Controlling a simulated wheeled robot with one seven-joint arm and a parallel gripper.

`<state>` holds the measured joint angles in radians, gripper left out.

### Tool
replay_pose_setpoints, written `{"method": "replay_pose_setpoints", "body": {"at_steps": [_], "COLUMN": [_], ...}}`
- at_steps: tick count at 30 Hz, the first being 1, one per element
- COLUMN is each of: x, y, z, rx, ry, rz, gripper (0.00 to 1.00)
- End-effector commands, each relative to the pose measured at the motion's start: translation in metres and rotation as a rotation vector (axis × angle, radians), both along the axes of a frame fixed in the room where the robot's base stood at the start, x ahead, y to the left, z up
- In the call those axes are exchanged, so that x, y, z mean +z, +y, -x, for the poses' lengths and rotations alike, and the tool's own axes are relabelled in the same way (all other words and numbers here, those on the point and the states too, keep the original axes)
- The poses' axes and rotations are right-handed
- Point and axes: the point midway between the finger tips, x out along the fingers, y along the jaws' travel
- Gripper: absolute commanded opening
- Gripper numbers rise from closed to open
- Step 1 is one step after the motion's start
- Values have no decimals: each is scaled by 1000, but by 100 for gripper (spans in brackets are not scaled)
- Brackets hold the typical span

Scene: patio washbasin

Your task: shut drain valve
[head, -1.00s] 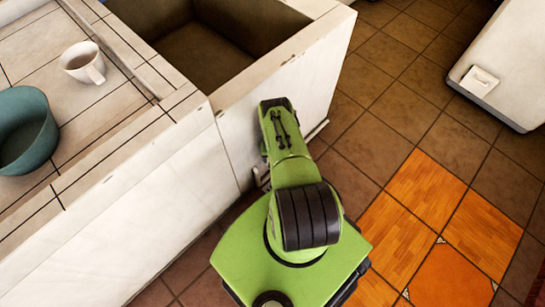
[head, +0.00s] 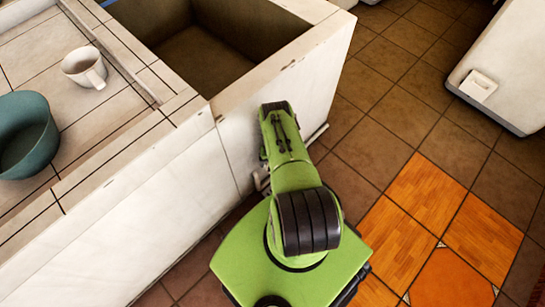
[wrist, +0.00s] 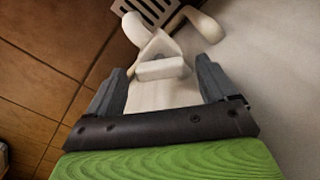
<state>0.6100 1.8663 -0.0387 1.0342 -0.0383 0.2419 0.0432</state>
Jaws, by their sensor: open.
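In the wrist view, a cream drain valve (wrist: 157,46) sits low by the pale basin wall, with a blocky handle facing me and a rounded arm to each side. My gripper (wrist: 161,82) is open, its two dark fingers apart. The valve's handle shows ahead of the gap between the fingertips; I cannot tell whether they touch it. I see nothing held. In the head view, my green arm reaches down beside the basin wall and hides the gripper and most or all of the valve.
A slotted drain grate (wrist: 150,8) lies beyond the valve. The washbasin (head: 285,70) has an open sink, with a white mug (head: 84,68) and a teal bowl (head: 28,135) on its tiled top. A white cabinet (head: 510,70) stands at right. The tiled floor (head: 400,100) between is clear.

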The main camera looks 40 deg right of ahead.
Motion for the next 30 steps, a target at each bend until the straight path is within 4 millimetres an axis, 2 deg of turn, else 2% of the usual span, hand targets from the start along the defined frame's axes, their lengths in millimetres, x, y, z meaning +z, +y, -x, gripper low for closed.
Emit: {"method": "replay_pose_setpoints", "body": {"at_steps": [9, 15, 20, 28, 30], "x": [89, 137, 153, 154, 153], "y": [-1, -1, 0, 0, 0], "z": [-1, -1, 0, -1, -1], "rx": [0, 0, 0, 0, 3], "ry": [-2, -2, -1, -1, -1], "rz": [3, 2, 1, 1, 0], "gripper": [85, 85, 85, 85, 74]}}
